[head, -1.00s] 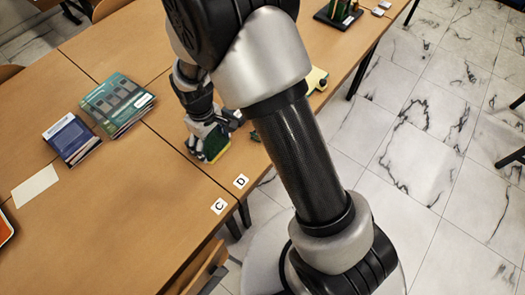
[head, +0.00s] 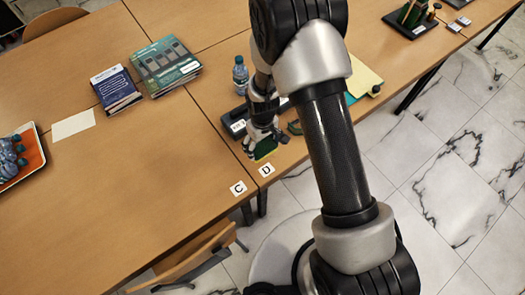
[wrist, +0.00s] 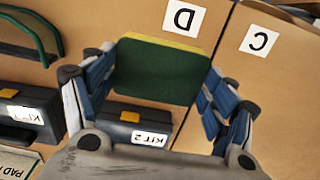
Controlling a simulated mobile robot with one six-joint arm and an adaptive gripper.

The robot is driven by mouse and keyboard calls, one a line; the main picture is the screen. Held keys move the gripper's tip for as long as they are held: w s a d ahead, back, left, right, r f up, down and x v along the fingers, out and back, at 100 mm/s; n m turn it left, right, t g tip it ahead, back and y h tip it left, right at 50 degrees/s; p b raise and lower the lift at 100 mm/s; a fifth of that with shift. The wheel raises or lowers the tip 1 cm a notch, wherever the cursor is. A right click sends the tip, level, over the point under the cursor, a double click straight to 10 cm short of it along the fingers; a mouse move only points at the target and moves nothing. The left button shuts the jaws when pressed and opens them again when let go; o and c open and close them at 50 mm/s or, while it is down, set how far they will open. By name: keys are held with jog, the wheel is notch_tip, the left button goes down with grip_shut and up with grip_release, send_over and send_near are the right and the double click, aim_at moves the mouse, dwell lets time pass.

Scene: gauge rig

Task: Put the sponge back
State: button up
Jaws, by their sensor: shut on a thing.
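The sponge (wrist: 158,72), dark green with a yellow edge, is between the fingers of my gripper (wrist: 155,88) in the wrist view. The gripper is shut on it. In the head view my gripper (head: 262,138) holds the sponge (head: 265,151) over the table near the front edge, just behind the D label (head: 266,170). Whether the sponge touches the table cannot be told. The D label (wrist: 184,18) and C label (wrist: 259,40) lie beyond the sponge in the wrist view. My arm hides part of the table.
A dark KIT 2 case (wrist: 140,118) lies close to the gripper, with another kit case (wrist: 22,118) beside it. A green-rimmed item (wrist: 42,40) is near. A bottle (head: 240,75), books (head: 164,66) and an orange tray (head: 20,158) stand farther off. The table's front left is clear.

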aim_at(263, 151)
jog(key=shift+f+b, duration=0.55)
jog(key=shift+f, duration=1.65)
jog(key=shift+f, duration=0.2)
jog(key=o, duration=1)
notch_tip(263, 151, up, 12)
jog(key=p, duration=0.3)
jog(key=shift+r, duration=0.25)
